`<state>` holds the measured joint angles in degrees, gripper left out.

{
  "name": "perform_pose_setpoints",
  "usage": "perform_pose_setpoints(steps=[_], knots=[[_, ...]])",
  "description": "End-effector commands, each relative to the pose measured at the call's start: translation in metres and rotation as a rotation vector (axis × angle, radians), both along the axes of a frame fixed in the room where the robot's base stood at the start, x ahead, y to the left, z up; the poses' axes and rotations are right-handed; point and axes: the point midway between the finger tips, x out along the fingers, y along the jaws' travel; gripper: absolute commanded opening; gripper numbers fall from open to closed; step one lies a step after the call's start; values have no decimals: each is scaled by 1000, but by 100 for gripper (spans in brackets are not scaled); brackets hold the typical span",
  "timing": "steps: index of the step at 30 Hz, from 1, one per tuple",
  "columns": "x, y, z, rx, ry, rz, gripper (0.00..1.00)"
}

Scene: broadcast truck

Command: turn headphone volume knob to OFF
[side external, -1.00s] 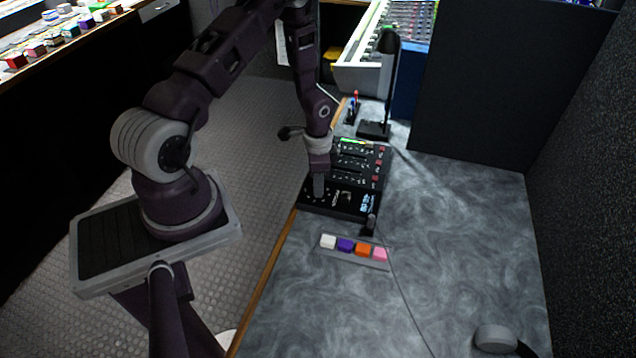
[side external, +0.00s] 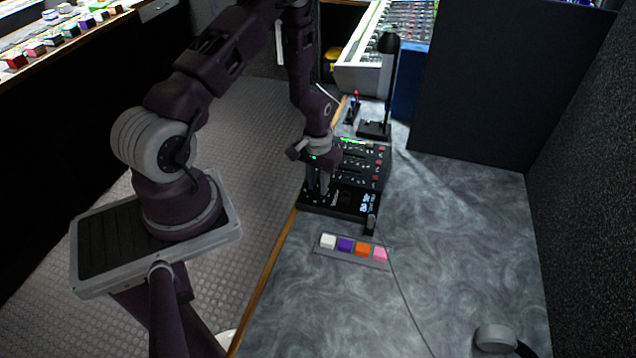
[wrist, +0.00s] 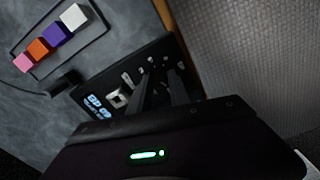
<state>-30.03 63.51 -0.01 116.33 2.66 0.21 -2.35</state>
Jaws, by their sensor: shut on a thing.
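The black control box (side external: 340,209) lies near the wooden edge of the desk, with white and pale blue markings on its face. In the wrist view the box (wrist: 95,74) shows its lit lettering and small pale parts. My gripper (side external: 322,192) points down onto the left part of this box, and it also shows in the wrist view (wrist: 156,76). Its fingers are shut on the headphone volume knob, which is largely hidden between them. I cannot read the knob's pointer or an OFF mark.
Behind the box stands a panel with red buttons (side external: 378,165). A dark desk lamp (side external: 392,85) is farther back. A strip with white, purple, orange and pink blocks (side external: 350,257) lies in front. The desk (side external: 450,240) to the right is mostly clear.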

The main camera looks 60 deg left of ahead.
Motion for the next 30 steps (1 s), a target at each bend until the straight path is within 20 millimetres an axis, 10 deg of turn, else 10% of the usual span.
perform_pose_setpoints(steps=[30], knots=[[2,1,1,2,-6,284,0]])
